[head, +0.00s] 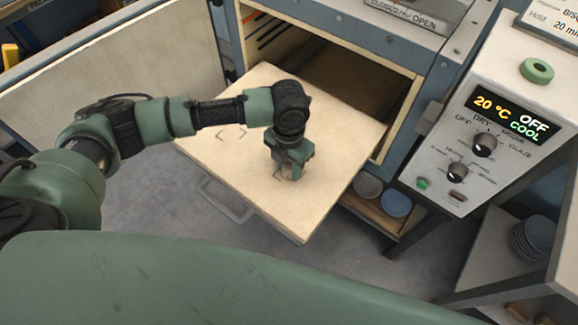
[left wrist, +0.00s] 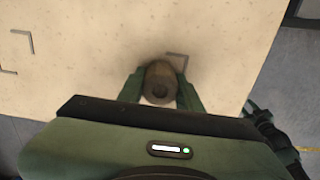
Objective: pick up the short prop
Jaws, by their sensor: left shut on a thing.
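My left gripper (head: 288,172) is over the right part of a pale pulled-out shelf (head: 240,120) in the head view, pointing down. In the left wrist view, the left gripper (left wrist: 162,95) has a finger on each side of a short brownish round prop (left wrist: 161,80) and is shut on it. The prop shows a dark hole in its end. I cannot tell whether it touches the shelf. A corner mark lies just beside it on the shelf.
The dryer's open door (head: 110,75) stands at the left. The control panel (head: 490,140) reads 20 °C, OFF and COOL. Other corner marks on the shelf are bare.

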